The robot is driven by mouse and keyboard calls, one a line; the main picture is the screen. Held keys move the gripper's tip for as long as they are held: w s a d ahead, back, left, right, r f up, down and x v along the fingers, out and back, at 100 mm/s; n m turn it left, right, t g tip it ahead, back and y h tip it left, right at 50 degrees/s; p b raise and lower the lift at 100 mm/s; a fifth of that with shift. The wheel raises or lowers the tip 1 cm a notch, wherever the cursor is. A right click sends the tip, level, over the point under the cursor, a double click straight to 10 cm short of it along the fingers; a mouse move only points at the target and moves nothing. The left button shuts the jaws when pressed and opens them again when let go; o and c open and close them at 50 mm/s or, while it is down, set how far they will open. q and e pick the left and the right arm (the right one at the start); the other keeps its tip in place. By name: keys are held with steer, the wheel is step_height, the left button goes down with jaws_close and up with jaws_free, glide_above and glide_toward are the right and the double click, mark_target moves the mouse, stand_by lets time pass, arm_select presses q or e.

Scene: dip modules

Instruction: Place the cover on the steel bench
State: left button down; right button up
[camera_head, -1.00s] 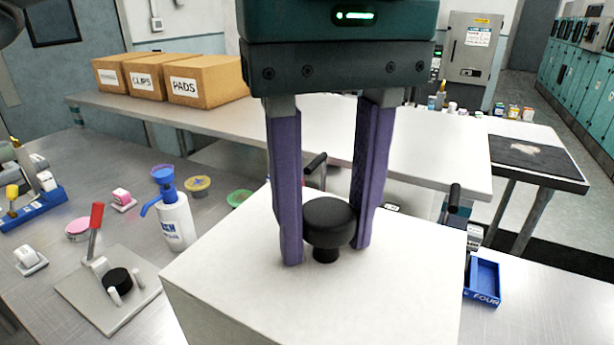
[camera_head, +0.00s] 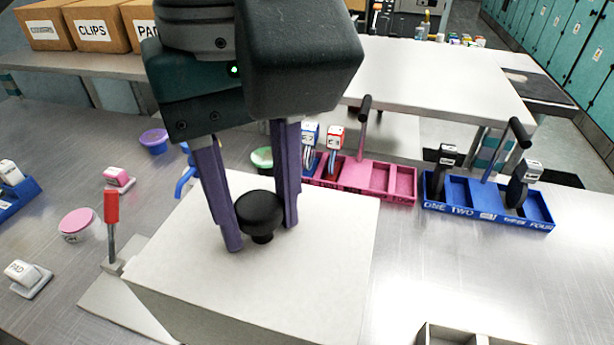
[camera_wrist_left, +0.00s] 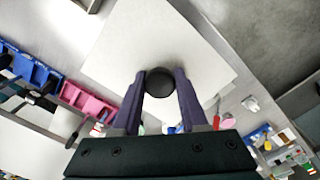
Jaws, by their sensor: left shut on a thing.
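The cover (camera_head: 310,270) is a large white box-like lid with a round black knob (camera_head: 260,214) on top. It is in the lower middle of the head view, above the steel bench (camera_head: 455,255). My left gripper (camera_head: 262,240) points down and is shut on the knob, one purple finger on either side. The left wrist view also shows the knob (camera_wrist_left: 160,82) between the fingers and the pale cover top (camera_wrist_left: 150,40). The cover's lower edge runs out of view, so I cannot tell whether it touches the bench. My right gripper is not in view.
Behind the cover are a pink divided tray (camera_head: 403,185) and a blue tray (camera_head: 485,213) holding dark modules. A grey tray (camera_head: 432,335) shows at the bottom edge. A red-handled lever (camera_head: 111,210) stands left. The bench between the cover and the blue tray is clear.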

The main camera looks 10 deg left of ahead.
mark_target(242, 340)
arm_select(q)
step_height(242, 340, down, 12)
steer(key=shift+f+b, duration=0.15)
steer(key=shift+b, duration=0.2)
steer(key=shift+a+f, duration=0.1)
steer(key=shift+c, duration=2.2)
jaws_free()
steer(key=shift+w, duration=0.1)
